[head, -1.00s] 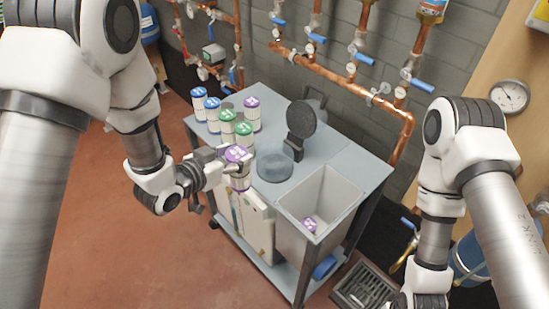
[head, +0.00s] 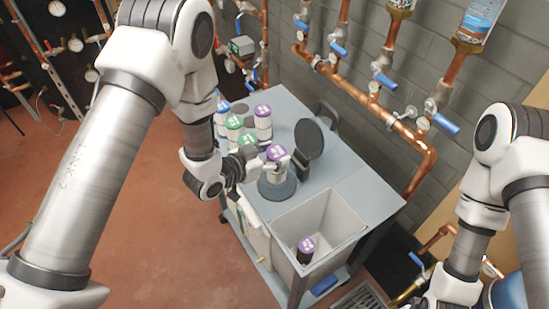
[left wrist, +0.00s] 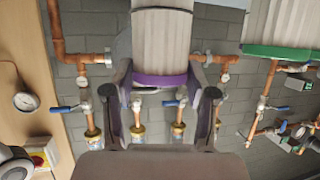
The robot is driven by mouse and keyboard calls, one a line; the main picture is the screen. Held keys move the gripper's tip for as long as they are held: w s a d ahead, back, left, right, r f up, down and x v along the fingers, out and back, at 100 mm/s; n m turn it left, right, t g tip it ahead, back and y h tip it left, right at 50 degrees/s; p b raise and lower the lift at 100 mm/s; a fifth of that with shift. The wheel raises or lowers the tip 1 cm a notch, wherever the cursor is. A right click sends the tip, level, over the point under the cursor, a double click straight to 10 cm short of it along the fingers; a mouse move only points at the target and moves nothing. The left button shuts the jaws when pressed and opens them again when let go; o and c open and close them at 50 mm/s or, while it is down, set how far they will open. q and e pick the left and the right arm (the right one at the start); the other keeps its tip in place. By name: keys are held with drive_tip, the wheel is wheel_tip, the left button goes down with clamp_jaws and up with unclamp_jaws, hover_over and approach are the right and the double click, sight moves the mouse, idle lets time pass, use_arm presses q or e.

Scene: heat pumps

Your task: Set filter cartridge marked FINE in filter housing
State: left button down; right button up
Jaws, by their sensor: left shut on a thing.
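My left gripper (head: 266,162) is shut on a purple-capped white filter cartridge (head: 277,153), which stands upright directly over the round filter housing (head: 278,189). I cannot tell whether its lower end is inside the housing or just above it. The housing's dark round lid (head: 309,139) stands open behind it. In the left wrist view the cartridge (left wrist: 162,45) shows between both fingers (left wrist: 163,95), its purple band at the bottom. The cap's lettering is too small to read. My right arm comes in from the right; its gripper fingers are out of view.
More cartridges stand on the grey cart (head: 347,185) at the left: green (head: 234,123), blue (head: 222,104) and another purple one (head: 262,112). A purple-capped one (head: 306,245) stands in the grey bin (head: 325,212). Copper pipes (head: 345,85) with blue valve handles run along the wall.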

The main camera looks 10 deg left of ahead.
use_arm(q)
drive_tip(key=shift+w+d+f, duration=0.1)
drive_tip(key=shift+w+f, duration=0.05)
drive_tip(key=shift+f, duration=0.4)
drive_tip(key=shift+w+f, duration=0.1)
drive_tip(key=shift+f, duration=0.45)
drive_tip(key=shift+s+r, duration=0.1)
drive_tip(key=shift+s, duration=0.1)
drive_tip(key=c, duration=0.7)
unclamp_jaws()
drive_tip(key=shift+f, duration=0.2)
drive_tip(key=o, duration=0.4)
drive_tip(key=shift+c, duration=0.2)
